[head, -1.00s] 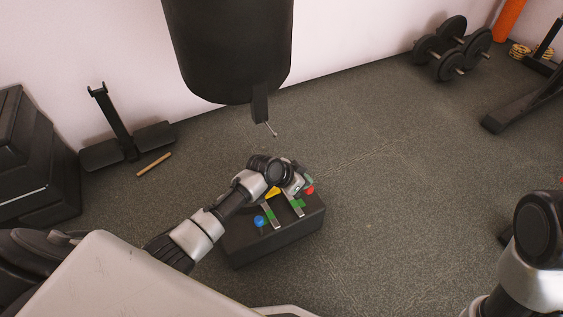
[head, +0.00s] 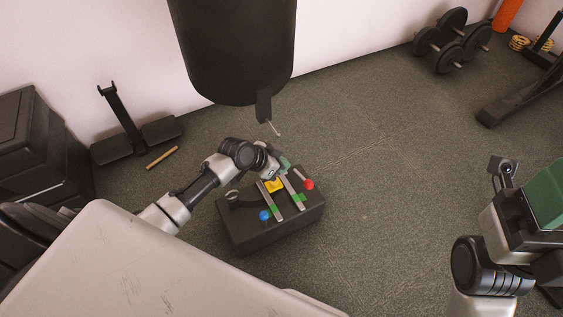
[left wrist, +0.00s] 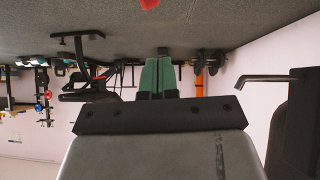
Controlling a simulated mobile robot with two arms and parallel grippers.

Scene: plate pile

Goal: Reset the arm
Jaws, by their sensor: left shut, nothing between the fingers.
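My left gripper (head: 283,163) is above the back edge of a black box (head: 262,239), partly hidden by its own wrist. In the left wrist view its green fingers (left wrist: 157,77) are together with nothing between them. My right gripper's green part (head: 547,195) shows at the right edge, and I cannot tell how its fingers stand.
A punching bag (head: 235,50) hangs behind. Dumbbells (head: 452,42) stand at the back right. The floor between is clear.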

